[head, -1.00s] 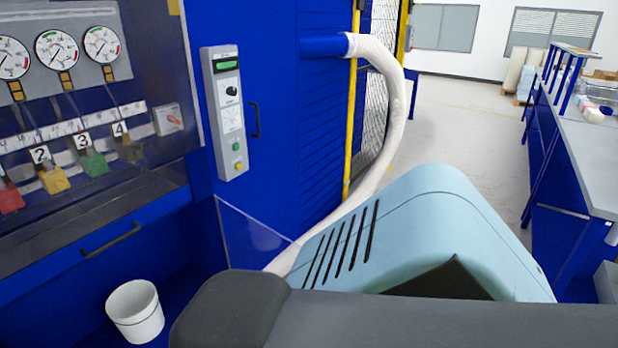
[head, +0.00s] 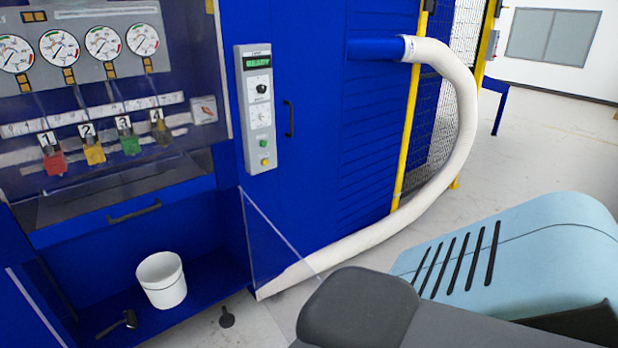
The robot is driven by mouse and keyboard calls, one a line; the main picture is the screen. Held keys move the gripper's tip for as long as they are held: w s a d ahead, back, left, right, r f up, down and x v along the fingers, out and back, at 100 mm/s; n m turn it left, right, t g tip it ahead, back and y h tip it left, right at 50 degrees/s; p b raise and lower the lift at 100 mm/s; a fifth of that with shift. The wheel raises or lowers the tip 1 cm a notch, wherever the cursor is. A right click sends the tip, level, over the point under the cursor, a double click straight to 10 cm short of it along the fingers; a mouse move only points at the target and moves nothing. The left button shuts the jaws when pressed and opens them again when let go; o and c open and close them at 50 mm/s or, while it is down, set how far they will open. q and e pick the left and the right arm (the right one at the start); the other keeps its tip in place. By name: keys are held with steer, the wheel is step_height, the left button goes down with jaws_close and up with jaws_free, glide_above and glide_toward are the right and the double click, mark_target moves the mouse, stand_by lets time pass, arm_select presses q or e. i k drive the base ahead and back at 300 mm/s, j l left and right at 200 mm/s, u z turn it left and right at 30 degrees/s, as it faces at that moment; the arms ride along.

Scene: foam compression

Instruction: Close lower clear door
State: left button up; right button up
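A clear panel (head: 268,245) stands out from the right side of the lower blue opening, so this clear door looks open. A second pale-edged clear panel (head: 38,308) shows at the lower left, cut by the picture's edge. A white bucket (head: 161,281) stands inside the lower opening between them. A small dark handle-like piece (head: 117,324) shows at the bottom left, and another (head: 227,317) shows against the floor; I cannot tell what each is fixed to. Neither of my grippers is in view.
Above is a dark clear-fronted cabinet with gauges (head: 103,42) and a black bar handle (head: 134,212). A control box (head: 258,108) reads "READY". A white hose (head: 462,110) curves down to the floor. My light-blue body and grey arm fill the lower right.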

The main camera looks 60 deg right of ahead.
mark_target(249, 256)
steer(key=k+l, duration=0.2)
steer(key=l, duration=0.2)
steer(key=k+l, duration=0.2)
steer(key=l, duration=1.15)
steer(key=i+l, duration=0.1)
steer(key=l, duration=1.1)
